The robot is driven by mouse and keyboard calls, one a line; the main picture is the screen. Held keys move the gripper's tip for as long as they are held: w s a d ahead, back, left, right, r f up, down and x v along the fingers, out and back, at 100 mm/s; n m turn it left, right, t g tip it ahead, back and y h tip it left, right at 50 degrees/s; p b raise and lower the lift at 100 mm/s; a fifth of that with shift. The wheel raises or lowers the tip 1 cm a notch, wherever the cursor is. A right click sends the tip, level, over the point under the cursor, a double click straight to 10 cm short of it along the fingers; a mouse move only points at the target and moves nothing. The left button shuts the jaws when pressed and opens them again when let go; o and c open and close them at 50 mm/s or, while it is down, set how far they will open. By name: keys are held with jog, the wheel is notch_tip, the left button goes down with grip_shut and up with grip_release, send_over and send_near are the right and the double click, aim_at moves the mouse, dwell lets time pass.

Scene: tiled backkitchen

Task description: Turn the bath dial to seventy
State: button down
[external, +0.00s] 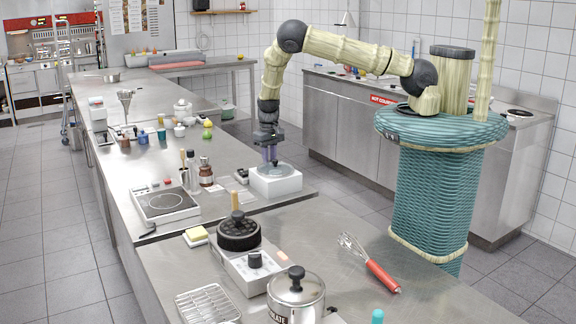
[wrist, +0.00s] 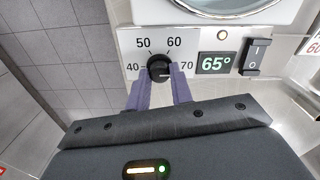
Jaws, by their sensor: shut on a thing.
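The bath dial (wrist: 159,66) is a small black knob on a white panel, with 40, 50, 60 and 70 printed around it. A pale mark on the knob points to the right, towards the 70 side. The green display (wrist: 215,64) beside it reads 65°. My gripper (wrist: 160,80) is shut on the dial, one purple finger on each side. In the external view the white bath (external: 276,182) stands on the steel counter, with my gripper (external: 269,154) reaching down at its back left. The dial is hidden there.
A black rocker switch (wrist: 256,56) and a small lit lamp (wrist: 222,34) sit on the same panel, close to the display. Bottles (external: 205,172) and a hotplate (external: 165,202) stand left of the bath. A red-handled whisk (external: 370,265) lies on the front counter.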

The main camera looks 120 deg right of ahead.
jog(key=shift+w+f+n+b, duration=0.15)
jog(key=shift+n+b, duration=0.35)
jog(key=shift+b, duration=0.5)
jog(key=shift+r, duration=0.2)
jog(key=c, duration=1.2)
grip_release()
jog(key=shift+c, duration=0.2)
notch_tip(320, 180, up, 17)
jog(key=b, duration=0.4)
jog(key=shift+r, duration=0.2)
